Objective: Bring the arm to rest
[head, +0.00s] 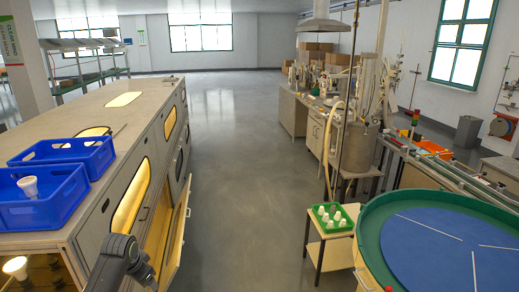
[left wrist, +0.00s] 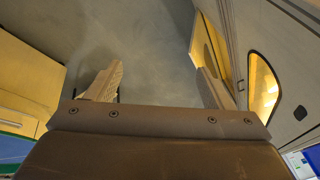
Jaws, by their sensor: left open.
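My left gripper (left wrist: 160,80) shows in the left wrist view with its two fingers spread wide apart. Nothing is between the fingers, and grey floor lies beyond them. A dark grey piece of my arm shows at the bottom of the head view, beside the long cabinet (head: 117,124); no gripper fingers can be made out there. The cabinet's side with a glowing window (left wrist: 262,88) is at the right of the left wrist view. My right gripper is in neither view.
An open door (head: 179,228) juts from the cabinet. Blue bins (head: 60,211) stand on top, one holding a white bulb (head: 29,187). A green tray (head: 318,211) of white bulbs sits on a small table. A round blue-and-green table (head: 430,245) stands right. The aisle (head: 235,150) is clear.

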